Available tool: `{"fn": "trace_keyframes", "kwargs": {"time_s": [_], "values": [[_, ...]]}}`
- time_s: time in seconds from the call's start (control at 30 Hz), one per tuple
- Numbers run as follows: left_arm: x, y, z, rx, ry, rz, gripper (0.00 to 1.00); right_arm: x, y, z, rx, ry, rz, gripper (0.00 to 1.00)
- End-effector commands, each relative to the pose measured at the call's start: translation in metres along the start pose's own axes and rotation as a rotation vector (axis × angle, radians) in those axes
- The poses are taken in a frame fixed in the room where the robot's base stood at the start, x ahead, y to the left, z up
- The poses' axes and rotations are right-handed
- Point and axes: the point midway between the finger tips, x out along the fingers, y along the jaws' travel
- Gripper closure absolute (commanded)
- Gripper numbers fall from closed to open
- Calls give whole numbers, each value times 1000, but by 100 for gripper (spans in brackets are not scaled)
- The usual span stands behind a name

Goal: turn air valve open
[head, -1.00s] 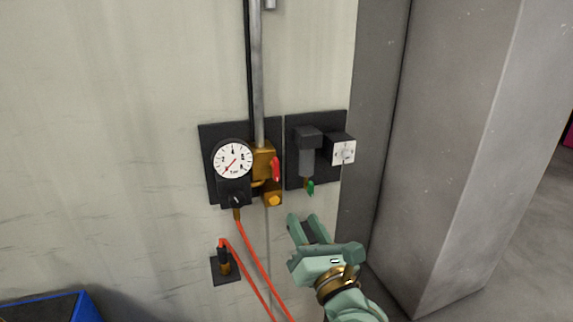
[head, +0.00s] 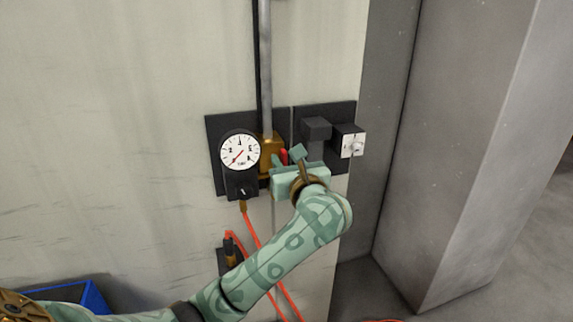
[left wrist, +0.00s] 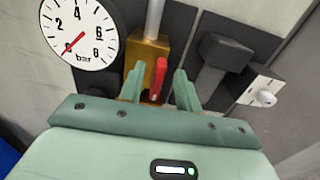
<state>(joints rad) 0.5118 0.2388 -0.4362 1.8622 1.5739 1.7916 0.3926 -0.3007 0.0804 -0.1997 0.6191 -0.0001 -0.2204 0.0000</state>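The air valve has a brass body (head: 268,157) at the foot of a grey pipe on a dark wall panel. Its red lever (left wrist: 158,78) points up in the left wrist view; in the head view the lever (head: 284,156) is partly hidden by my gripper. My left gripper (head: 291,162) is at the valve. In the left wrist view its open fingers (left wrist: 160,92) stand on either side of the lever, with a gap to each. My right gripper is not in view.
A round pressure gauge (head: 239,151) is left of the valve, its needle at the low end. A dark regulator block (head: 317,130) and white-faced knob box (head: 352,144) are on the right. Red hoses (head: 252,228) hang below. A blue bin (head: 92,297) stands lower left.

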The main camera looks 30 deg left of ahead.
Motion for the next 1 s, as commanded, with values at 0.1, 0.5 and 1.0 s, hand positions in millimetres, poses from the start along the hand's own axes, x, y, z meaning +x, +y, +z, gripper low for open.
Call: {"fn": "trace_keyframes", "kwargs": {"time_s": [0.1,0.5,1.0], "values": [[8,0,0,1,0,1,66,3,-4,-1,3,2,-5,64],[9,0,1,0,0,1,100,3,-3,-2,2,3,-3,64],[9,1,-4,-80,2,0,100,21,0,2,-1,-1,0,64]]}}
